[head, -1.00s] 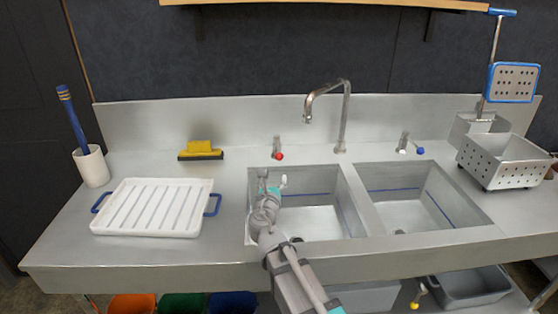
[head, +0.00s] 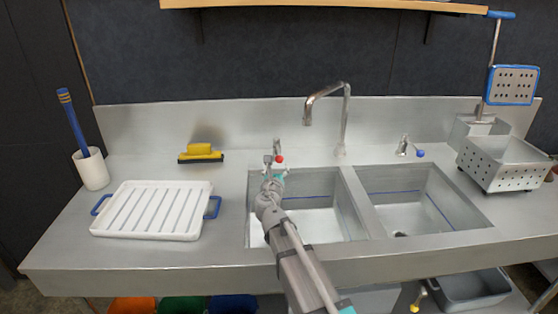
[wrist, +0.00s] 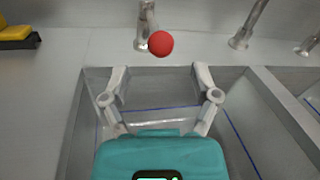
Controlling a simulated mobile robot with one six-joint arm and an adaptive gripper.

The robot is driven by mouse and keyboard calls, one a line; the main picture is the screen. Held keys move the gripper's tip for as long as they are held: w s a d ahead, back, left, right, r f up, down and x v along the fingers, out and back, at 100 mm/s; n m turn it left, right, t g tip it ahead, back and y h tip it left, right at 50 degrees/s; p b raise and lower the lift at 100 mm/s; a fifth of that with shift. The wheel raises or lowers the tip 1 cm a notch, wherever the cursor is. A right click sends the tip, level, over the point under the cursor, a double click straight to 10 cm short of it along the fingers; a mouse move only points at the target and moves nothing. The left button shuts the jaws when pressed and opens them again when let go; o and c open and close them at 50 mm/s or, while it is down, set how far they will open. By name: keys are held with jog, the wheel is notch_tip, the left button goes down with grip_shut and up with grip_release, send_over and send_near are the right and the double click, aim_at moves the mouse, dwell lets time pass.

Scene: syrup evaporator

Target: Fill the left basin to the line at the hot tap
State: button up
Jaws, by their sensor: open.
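The hot tap with its red knob (head: 280,159) stands behind the left basin (head: 320,222); the knob also shows in the wrist view (wrist: 160,43). My gripper (head: 274,162) is open and empty over the back of the left basin. In the wrist view its fingers (wrist: 160,78) are spread, and the knob appears just beyond the fingertips, roughly centred between them; I see no contact. A blue line (head: 310,195) runs along the basin walls. The curved spout (head: 346,115) has its tip above the left basin's back edge. No stream shows from it.
The right basin (head: 400,212) and blue-knobbed tap (head: 420,152) are to the right, near a perforated metal basket (head: 500,165).

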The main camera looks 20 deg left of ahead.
aim_at(279, 162)
jog(key=shift+x, duration=2.95)
grip_shut()
